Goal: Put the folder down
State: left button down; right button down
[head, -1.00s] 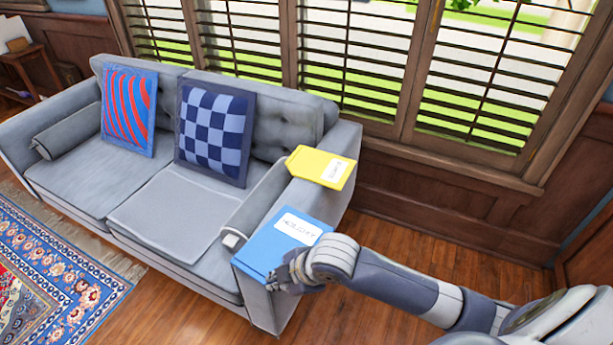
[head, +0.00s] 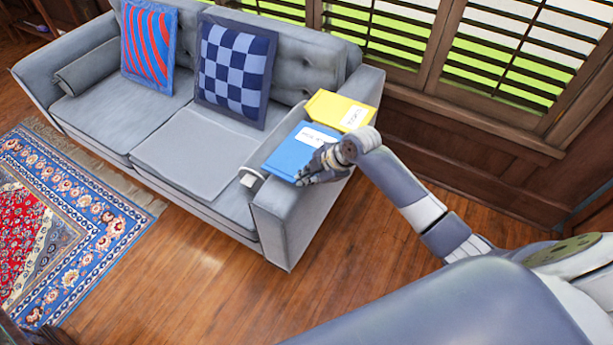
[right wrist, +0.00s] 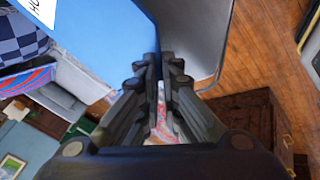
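The blue folder (head: 293,153) with a white label is in my right gripper (head: 308,177), over the grey sofa's armrest (head: 284,199). In the right wrist view, the fingers (right wrist: 160,68) close on the edge of the blue folder (right wrist: 110,35). In the head view the folder's far edge meets or overlaps the yellow folder (head: 328,103), which lies farther back on the same armrest. I cannot tell whether the blue folder touches the armrest. My left gripper is not in view.
The sofa seat (head: 185,150) is mostly clear, with a checked cushion (head: 235,68) and a red-and-blue cushion (head: 149,45) at its back. A small white object (head: 250,178) is beside the armrest. Shuttered windows (head: 500,60) stand behind. A patterned rug (head: 75,220) lies left.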

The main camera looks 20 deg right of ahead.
jog(key=w, duration=0.2)
jog(key=shift+w+d+f, duration=0.2)
jog(key=shift+w+d, duration=0.1)
jog(key=shift+f, duration=1.7)
jog(key=c, duration=1.8)
grip_release()
jog(key=v, duration=1.2)
jog(key=shift+p, duration=0.4)
jog(key=shift+a, duration=0.1)
